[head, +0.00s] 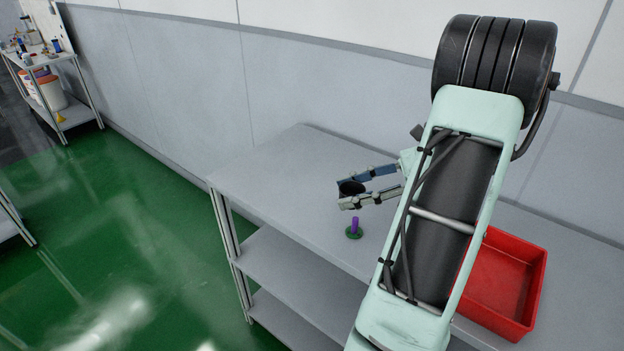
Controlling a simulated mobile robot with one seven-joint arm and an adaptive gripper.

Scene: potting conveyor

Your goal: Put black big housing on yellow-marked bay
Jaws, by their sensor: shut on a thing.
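My gripper (346,193) is above the grey table at the centre of the head view, its fingers pointing left. It is shut on a small round black thing, likely the black big housing (351,187), held between the fingertips. The fingers cover part of the housing, so its full shape is hidden. It appears to be held above the tabletop. I cannot make out a yellow-marked bay in this view.
A purple peg on a green round base (354,232) stands on the grey table (290,170) just below my gripper. A red bin (538,290) sits at the right. The table's left part is clear. A shelf with containers (62,122) stands far left.

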